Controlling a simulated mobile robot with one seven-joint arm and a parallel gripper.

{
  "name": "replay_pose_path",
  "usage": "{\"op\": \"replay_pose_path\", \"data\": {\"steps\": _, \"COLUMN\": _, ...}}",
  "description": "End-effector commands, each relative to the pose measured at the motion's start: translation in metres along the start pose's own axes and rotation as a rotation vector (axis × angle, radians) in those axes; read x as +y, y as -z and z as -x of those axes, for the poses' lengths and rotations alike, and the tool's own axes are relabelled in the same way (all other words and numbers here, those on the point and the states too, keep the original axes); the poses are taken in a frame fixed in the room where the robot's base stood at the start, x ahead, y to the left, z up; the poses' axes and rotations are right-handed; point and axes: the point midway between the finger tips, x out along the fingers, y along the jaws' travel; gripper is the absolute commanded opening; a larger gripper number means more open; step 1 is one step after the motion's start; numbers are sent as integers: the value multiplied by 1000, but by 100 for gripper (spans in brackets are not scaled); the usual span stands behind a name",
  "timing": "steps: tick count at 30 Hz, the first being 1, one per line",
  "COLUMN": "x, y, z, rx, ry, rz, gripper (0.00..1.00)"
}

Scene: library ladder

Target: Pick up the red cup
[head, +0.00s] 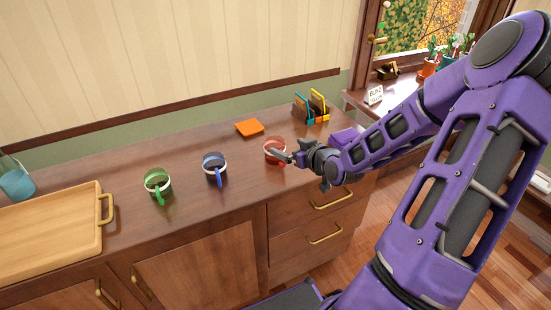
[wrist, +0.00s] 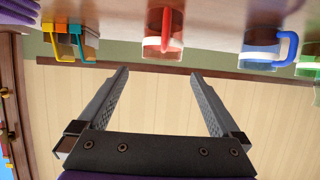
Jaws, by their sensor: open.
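The red cup (head: 274,150) stands upright on the wooden counter, right of the blue cup (head: 214,168) and the green cup (head: 158,185). My gripper (head: 285,157) is at the red cup's right side in the head view, its fingers overlapping the cup's edge. The wrist view is upside down; there the red cup (wrist: 163,30) with its red handle lies beyond and between the open fingers (wrist: 159,85), with nothing between the fingertips. I cannot tell whether a finger touches the cup. The blue cup also shows in the wrist view (wrist: 262,50).
An orange square (head: 249,127) lies behind the cups. A holder with yellow and blue items (head: 311,108) stands at the back right. A wooden tray (head: 101,240) and a blue-filled glass vessel (head: 16,183) are at left. Potted plants (head: 430,66) sit by the window.

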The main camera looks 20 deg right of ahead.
Motion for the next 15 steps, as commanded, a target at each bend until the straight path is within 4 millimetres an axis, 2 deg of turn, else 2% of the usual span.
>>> {"op": "replay_pose_path", "data": {"steps": 3, "x": -1, "y": -1, "z": -21, "rx": 0, "ry": 3, "rz": 0, "gripper": 100}}
{"op": "replay_pose_path", "data": {"steps": 11, "x": -1, "y": -1, "z": -40, "rx": -1, "ry": 1, "rz": 0, "gripper": 100}}
{"op": "replay_pose_path", "data": {"steps": 15, "x": -4, "y": -4, "z": -61, "rx": -1, "ry": 2, "rz": -2, "gripper": 100}}
